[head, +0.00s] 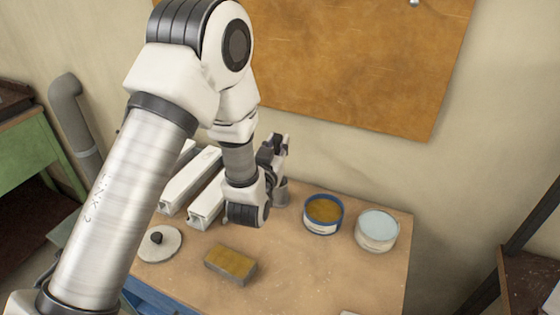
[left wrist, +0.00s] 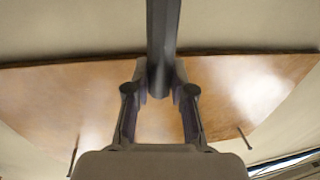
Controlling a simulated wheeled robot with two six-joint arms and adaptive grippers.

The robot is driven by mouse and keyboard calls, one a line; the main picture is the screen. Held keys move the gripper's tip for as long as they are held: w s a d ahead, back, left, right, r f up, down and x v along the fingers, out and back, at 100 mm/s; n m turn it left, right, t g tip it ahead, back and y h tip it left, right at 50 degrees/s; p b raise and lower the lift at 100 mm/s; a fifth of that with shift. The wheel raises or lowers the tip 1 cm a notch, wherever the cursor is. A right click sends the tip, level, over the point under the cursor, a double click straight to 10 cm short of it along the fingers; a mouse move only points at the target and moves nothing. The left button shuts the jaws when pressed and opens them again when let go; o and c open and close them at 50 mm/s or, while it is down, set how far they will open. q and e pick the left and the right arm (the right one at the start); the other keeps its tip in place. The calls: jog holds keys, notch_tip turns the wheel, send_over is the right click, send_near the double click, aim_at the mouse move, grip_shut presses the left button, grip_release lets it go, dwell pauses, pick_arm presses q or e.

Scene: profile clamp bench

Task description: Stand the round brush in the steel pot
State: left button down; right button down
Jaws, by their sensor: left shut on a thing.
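My left gripper (head: 274,150) is over the back of the bench. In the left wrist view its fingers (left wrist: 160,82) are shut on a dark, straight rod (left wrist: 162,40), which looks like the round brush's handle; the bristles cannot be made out. A small grey metal cylinder (head: 282,192), apparently the steel pot, stands on the bench just below the gripper and is partly hidden by my arm. I cannot tell whether the brush's lower end is inside it. My right gripper is not in view.
White profiles (head: 190,180) lie left of my wrist. A blue-rimmed tin (head: 310,222) and a pale tin (head: 377,240) stand to the right. A yellow-topped block (head: 230,264) and a white disc with a black knob (head: 168,247) lie in front. The bench's right front is mostly clear.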

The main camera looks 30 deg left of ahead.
pick_arm(q)
jog(key=f, duration=0.2)
jog(key=w+f, duration=0.1)
jog(key=f, duration=0.1)
jog(key=shift+f, duration=0.4)
jog(key=shift+s+r, duration=0.1)
jog(key=shift+s, duration=0.2)
jog(key=shift+f, duration=0.2)
jog(key=c, duration=1)
grip_release()
jog(key=shift+w, duration=0.2)
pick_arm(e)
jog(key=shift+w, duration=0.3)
pick_arm(q)
jog(key=shift+s, duration=0.1)
